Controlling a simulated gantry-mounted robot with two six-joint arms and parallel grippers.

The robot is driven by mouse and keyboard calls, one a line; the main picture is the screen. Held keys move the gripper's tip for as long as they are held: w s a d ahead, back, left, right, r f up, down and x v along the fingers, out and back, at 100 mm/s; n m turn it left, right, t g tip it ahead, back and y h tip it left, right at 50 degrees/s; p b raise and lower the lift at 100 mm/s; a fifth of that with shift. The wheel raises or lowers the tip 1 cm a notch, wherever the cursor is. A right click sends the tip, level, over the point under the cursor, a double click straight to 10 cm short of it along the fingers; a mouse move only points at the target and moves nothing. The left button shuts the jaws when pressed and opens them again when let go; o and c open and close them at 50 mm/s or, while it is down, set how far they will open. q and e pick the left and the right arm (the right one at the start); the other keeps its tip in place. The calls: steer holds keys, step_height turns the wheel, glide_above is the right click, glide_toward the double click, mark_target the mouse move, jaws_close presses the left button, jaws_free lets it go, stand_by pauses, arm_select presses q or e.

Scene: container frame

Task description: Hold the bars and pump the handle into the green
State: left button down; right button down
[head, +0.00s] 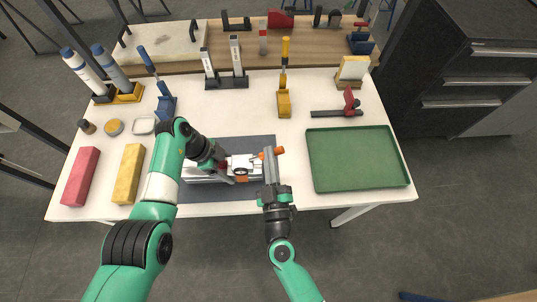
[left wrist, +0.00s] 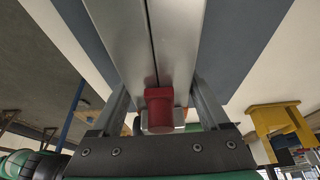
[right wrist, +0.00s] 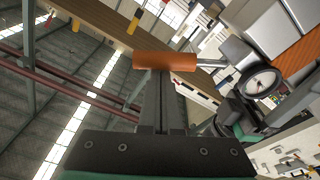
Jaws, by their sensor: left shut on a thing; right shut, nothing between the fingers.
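The pump tool lies on a dark mat (head: 257,186), with silver bars (head: 200,176), a round gauge (head: 240,171) and an orange handle (head: 279,150) at its right end. My left gripper (head: 224,168) is shut on the bars; the left wrist view shows the two parallel bars (left wrist: 150,40) between its fingers, with a red block (left wrist: 159,105) beside them. My right gripper (right wrist: 160,78) is shut and empty, its fingertips close against the orange handle (right wrist: 165,61); contact is unclear. The gauge (right wrist: 262,82) shows in the right wrist view, its needle too small to read.
A green tray (head: 357,185) stands right of the mat. Yellow (head: 129,174) and red (head: 80,176) blocks lie at the left. Bottles, clamps and other tools line the table's back. Clear table lies behind the mat.

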steer(key=shift+d+f+m, duration=0.3)
steer(key=shift+f+m, duration=0.05)
steer(key=shift+m, duration=0.25)
steer(key=f+m, duration=0.1)
steer(key=d+f+m, duration=0.1)
steer(key=m, duration=0.1)
steer(key=m+h, duration=0.1)
steer(key=shift+w+d+f, duration=0.1)
steer(key=shift+d+f, duration=0.15)
steer(key=shift+f, duration=0.15)
steer(key=shift+r, duration=0.1)
steer(key=s+r, duration=0.2)
steer(key=s, duration=0.7)
steer(key=shift+d+r, duration=0.2)
steer(key=shift+r, duration=0.15)
stand_by(1.3)
